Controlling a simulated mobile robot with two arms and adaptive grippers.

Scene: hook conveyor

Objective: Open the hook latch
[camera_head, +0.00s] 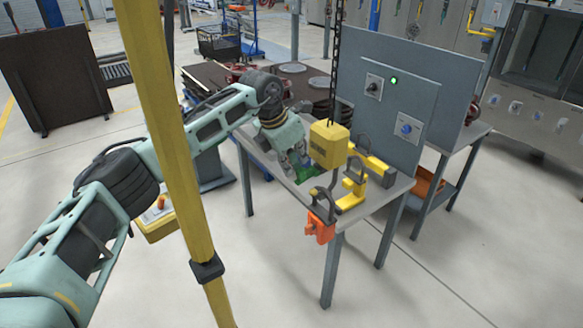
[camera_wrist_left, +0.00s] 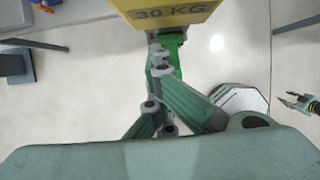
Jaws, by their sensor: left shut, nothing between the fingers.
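A yellow hook block (camera_head: 328,143) hangs on a dark chain over the table's front corner. A dark grey hook (camera_head: 325,192) hangs below it; its latch is too small to make out. The block also shows at the top of the left wrist view (camera_wrist_left: 172,14), marked 30 KG, with its hook out of sight. My left gripper (camera_head: 293,163) is just left of the block, shut and empty. In the left wrist view its fingers (camera_wrist_left: 160,70) are together below the block, in front of a green part (camera_wrist_left: 177,52). A small two-pronged shape at that view's right edge may be my right gripper (camera_wrist_left: 300,103).
The grey table (camera_head: 376,200) holds a yellow bracket (camera_head: 352,190) right of the hook. An orange part (camera_head: 320,228) is at its front edge. A grey panel (camera_head: 405,90) with a green light stands behind. A yellow post (camera_head: 165,110) crosses in front of my left arm.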

